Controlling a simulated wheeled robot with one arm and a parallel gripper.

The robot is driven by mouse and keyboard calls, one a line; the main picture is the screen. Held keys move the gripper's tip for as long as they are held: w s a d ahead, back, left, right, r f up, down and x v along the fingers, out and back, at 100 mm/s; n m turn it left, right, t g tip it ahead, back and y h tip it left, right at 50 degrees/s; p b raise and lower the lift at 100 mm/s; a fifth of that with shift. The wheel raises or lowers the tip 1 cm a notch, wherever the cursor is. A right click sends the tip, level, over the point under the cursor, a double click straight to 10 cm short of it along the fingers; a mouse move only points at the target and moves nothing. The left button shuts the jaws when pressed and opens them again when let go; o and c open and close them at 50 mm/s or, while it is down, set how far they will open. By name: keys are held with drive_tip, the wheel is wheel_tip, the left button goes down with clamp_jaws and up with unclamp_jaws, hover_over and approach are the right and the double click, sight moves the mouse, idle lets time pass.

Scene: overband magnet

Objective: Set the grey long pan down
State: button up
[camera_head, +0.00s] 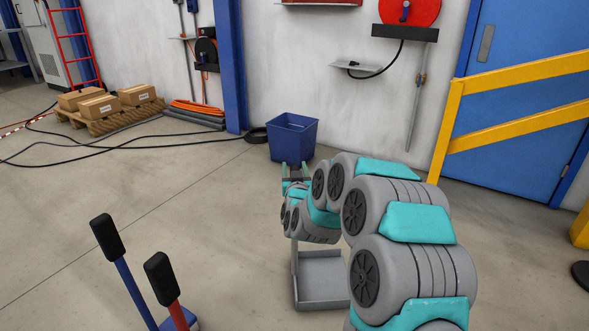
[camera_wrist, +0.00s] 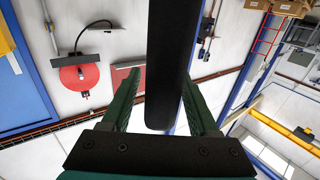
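The grey long pan (camera_head: 322,284) is at the lower middle of the head view, below my forearm. It has a flat tray with raised sides and a thin upright grey handle rising behind my arm. My gripper (camera_head: 294,171) is at the top of that handle. In the wrist view the pan's thick black grip (camera_wrist: 172,60) runs between the green fingers of my gripper (camera_wrist: 166,85), which is closed around it. The handle's middle is hidden by my arm. I cannot tell whether the tray touches the floor.
A blue bin (camera_head: 292,138) stands by the wall behind my gripper. Two black-gripped handles, one blue (camera_head: 135,290) and one red (camera_head: 177,313), rise at lower left. Boxes on a pallet (camera_head: 113,120) and black cables lie far left. A yellow rail (camera_head: 515,128) is right. Open floor lies left of the pan.

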drive_tip(key=shift+o, duration=0.5)
drive_tip(key=shift+s, duration=0.15)
drive_tip(key=s, duration=0.7)
drive_tip(key=shift+s+p, duration=0.25)
drive_tip(key=shift+p, duration=0.05)
drive_tip(key=shift+a, duration=0.1)
